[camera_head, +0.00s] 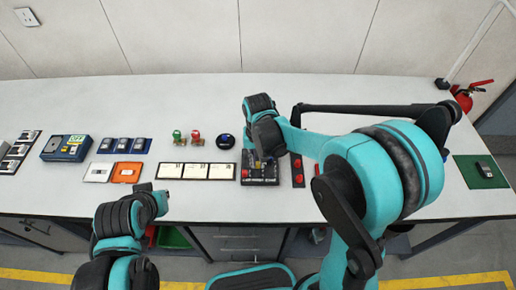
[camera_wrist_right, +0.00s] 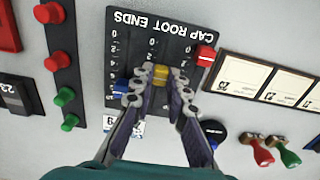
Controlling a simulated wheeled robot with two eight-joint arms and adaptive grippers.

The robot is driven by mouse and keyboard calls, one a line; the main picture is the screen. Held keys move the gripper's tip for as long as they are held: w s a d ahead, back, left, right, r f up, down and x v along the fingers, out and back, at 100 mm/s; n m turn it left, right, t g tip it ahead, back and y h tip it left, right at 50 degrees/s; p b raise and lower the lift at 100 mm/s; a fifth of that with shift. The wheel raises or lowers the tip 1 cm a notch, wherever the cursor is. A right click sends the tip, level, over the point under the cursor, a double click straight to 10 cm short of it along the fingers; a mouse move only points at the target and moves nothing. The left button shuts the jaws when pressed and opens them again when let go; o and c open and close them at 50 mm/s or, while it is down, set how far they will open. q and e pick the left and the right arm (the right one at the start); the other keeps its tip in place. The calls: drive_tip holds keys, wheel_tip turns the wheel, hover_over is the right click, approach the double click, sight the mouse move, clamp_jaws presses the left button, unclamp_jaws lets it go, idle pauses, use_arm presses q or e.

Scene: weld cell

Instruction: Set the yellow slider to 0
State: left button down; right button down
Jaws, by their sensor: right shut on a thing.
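A black slider panel (camera_head: 260,181) lies on the bench under my right gripper. In the right wrist view the panel (camera_wrist_right: 178,48) is labelled "CAP ROOT ENDS", upside down, with number scales beside its slots. The yellow slider (camera_wrist_right: 160,73) sits part-way along the middle slot, between a blue slider (camera_wrist_right: 122,86) and a red slider (camera_wrist_right: 205,56). The 0 marks are at the slot ends near the label; yellow is away from its 0, exact number covered. My right gripper (camera_wrist_right: 160,88) is shut on the yellow slider. My left gripper (camera_head: 156,195) hangs at the bench front, jaws unclear.
A strip of red and green buttons (camera_wrist_right: 60,62) lies beside the panel. White cards (camera_head: 196,171), red and green handled stamps (camera_head: 195,137) and a round dark blue item (camera_head: 225,141) are close by. A green mat (camera_head: 481,178) is far right. The bench behind is clear.

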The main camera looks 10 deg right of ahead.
sight(258, 177)
drive_tip(key=shift+s+a, duration=0.2)
drive_tip(key=shift+s, duration=0.75)
drive_tip(key=shift+s+a, duration=0.15)
drive_tip(key=shift+s, duration=0.8)
drive_tip(key=c, duration=1.5)
unclamp_jaws()
drive_tip(key=shift+s, duration=0.1)
wheel_tip(258, 177, up, 8)
